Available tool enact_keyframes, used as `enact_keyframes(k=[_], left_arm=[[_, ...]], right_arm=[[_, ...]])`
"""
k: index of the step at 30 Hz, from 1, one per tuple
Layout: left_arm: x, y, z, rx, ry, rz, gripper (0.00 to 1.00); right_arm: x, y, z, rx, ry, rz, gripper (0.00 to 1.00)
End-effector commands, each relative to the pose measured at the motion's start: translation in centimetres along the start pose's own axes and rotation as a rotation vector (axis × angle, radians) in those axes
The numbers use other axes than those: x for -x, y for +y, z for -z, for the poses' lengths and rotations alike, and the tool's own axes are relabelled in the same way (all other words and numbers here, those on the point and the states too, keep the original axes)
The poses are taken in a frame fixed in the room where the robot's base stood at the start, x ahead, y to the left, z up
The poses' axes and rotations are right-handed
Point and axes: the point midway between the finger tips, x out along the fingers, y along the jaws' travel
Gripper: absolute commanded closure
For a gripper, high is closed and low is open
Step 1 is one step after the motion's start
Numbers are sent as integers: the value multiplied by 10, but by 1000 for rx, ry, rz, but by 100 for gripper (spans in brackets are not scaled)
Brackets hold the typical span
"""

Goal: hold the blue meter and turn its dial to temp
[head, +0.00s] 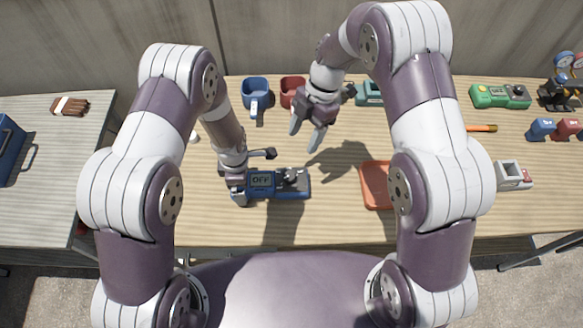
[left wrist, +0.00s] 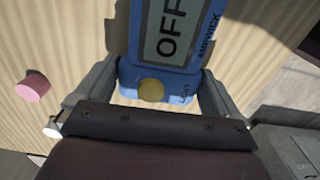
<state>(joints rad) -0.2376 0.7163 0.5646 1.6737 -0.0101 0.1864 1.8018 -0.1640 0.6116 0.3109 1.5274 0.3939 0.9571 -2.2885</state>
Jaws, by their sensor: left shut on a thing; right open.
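The blue meter (head: 260,180) lies flat on the wooden table near its front edge. Its screen reads OFF, and its dial (head: 291,175) is on the dark right part of its face. My left gripper (head: 240,189) is shut on the meter's left end. In the left wrist view the fingers (left wrist: 152,92) stand on both sides of the blue meter (left wrist: 205,52), and the dial is out of that view. My right gripper (head: 307,137) is open and empty above the table, behind and a little right of the meter, apart from it.
Blue (head: 256,90) and red (head: 291,88) cups stand at the back. An orange tray (head: 373,185) lies right of the meter, partly behind my right arm. A green meter (head: 492,95) and a grey-white device (head: 511,175) are farther right. The table between meter and tray is clear.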

Motion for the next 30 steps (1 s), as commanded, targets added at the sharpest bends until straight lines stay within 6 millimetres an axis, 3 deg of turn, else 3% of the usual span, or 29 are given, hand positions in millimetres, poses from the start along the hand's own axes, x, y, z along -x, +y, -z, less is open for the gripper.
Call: enact_keyframes(k=[3,8,18,21,30], left_arm=[[0,0,0,0,0,-1,54],[0,0,0,0,0,-1,54],[1,1,0,0,0,-1,54],[1,1,0,0,0,-1,54],[0,1,0,0,0,-1,54]], right_arm=[[0,-1,1,124,3,3,39],[-12,0,1,163,4,4,39],[-92,-1,1,159,4,5,39],[-108,-1,1,159,4,4,39],[-120,-1,1,158,2,2,39]])
